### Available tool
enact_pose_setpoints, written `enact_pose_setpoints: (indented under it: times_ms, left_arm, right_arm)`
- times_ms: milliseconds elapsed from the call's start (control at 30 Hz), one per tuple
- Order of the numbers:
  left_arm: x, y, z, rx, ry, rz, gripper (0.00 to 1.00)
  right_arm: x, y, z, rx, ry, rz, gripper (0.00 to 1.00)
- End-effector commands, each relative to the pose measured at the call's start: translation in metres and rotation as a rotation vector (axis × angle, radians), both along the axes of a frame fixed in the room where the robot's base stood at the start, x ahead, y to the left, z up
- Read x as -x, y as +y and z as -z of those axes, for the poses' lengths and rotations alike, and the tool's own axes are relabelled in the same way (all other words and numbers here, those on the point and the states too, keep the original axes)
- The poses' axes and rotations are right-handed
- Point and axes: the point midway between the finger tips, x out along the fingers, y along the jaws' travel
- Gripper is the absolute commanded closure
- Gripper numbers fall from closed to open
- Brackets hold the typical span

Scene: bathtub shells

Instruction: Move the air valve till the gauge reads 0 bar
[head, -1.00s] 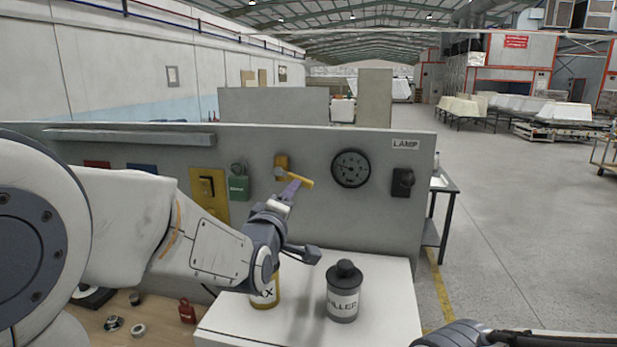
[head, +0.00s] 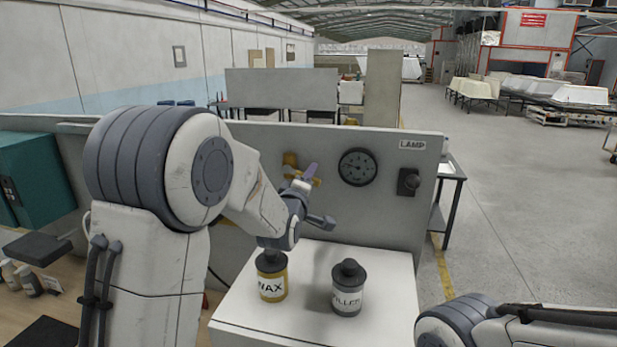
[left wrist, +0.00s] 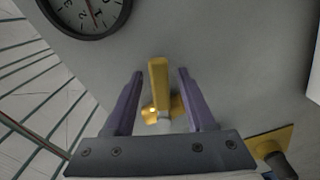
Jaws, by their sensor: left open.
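The yellow air valve (head: 290,160) is on the grey panel, left of the round black gauge (head: 358,167). Its yellow lever is partly hidden by my left gripper (head: 309,175) in the head view. In the left wrist view, the lever (left wrist: 158,80) stands between the two purple fingers of my left gripper (left wrist: 159,85). The fingers are open, with a gap on each side of the lever. The gauge (left wrist: 88,10) is cut off at the top left there. Its reading is too small to tell in the head view. My right gripper is out of view.
A black lamp switch (head: 408,182) is right of the gauge, under a LAMP label (head: 412,145). A WAX can (head: 272,278) and a FILLER can (head: 347,290) stand on the white bench top (head: 390,310) below. A teal box (head: 40,175) is at the left.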

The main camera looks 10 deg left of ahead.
Motion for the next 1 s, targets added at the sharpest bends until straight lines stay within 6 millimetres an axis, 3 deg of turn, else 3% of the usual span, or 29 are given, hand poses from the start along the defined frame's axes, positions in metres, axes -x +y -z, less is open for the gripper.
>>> enact_pose_setpoints:
  times_ms: [100,133,200,267,1000]
  left_arm:
    - [0.0002,-0.0001,0.0003,0.0,0.0,0.0,0.45]
    - [0.0002,-0.0001,0.0003,0.0,0.0,0.0,0.53]
    - [0.0003,0.0,0.0003,0.0,0.0,0.0,0.79]
    - [0.0003,0.0,0.0003,0.0,0.001,0.0,1.0]
    - [0.0005,0.0002,0.0003,0.0,0.001,0.0,1.0]
  right_arm:
    - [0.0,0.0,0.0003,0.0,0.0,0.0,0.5]
    - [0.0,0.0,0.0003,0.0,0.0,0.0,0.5]
    - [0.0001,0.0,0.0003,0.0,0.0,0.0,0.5]
    - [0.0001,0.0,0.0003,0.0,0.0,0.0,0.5]
    - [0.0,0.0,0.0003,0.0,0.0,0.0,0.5]
